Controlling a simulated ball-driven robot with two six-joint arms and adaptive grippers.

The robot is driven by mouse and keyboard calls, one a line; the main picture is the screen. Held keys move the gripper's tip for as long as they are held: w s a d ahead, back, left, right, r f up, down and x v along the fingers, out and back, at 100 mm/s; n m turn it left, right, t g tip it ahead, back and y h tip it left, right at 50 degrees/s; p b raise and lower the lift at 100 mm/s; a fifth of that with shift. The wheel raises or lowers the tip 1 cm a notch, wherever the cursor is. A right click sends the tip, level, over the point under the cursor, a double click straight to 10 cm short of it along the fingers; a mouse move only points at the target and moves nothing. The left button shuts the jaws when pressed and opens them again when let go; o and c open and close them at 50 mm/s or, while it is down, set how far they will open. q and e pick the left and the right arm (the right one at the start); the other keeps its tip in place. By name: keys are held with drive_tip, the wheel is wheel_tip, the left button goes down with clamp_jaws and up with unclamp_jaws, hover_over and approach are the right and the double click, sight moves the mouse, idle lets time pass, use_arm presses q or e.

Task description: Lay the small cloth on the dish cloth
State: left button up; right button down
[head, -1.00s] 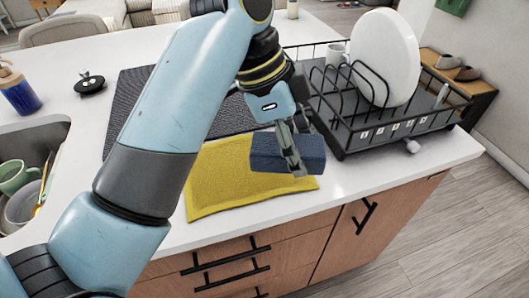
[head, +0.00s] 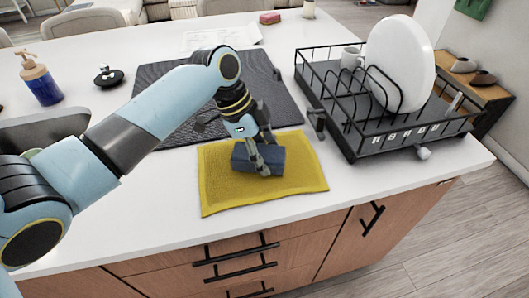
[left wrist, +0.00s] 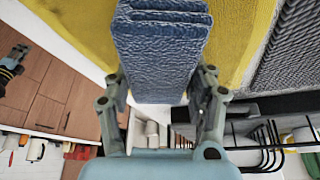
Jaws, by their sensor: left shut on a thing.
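The small cloth (head: 240,157) is a folded dark blue bundle, low over the middle of the yellow dish cloth (head: 305,178). I cannot tell if it touches the yellow cloth. My left gripper (head: 261,163) comes down from above and is shut on the small cloth. In the left wrist view, the folded blue cloth (left wrist: 160,55) sits between the two fingers (left wrist: 160,95), with the yellow cloth (left wrist: 75,30) behind it. The dish cloth lies flat on the counter near its front edge.
A dark drying mat (head: 180,85) lies behind the yellow cloth. A black dish rack (head: 375,140) with a white plate (head: 400,60) and a mug (head: 351,57) stands to the right. A sink (head: 50,128) and a soap bottle (head: 40,80) are at left. The front counter strip is clear.

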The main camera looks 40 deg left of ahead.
use_arm(q)
drive_tip(key=shift+f, duration=0.3)
drive_tip(key=shift+f, duration=0.3)
drive_tip(key=shift+s+d+f, duration=0.1)
drive_tip(key=shift+s+f, duration=0.1)
drive_tip(key=shift+f, duration=0.15)
drive_tip(key=shift+c, duration=1.2)
drive_tip(key=o, duration=1)
drive_tip(key=shift+f, duration=0.1)
drive_tip(key=o, duration=0.5)
drive_tip(key=shift+a, duration=0.2)
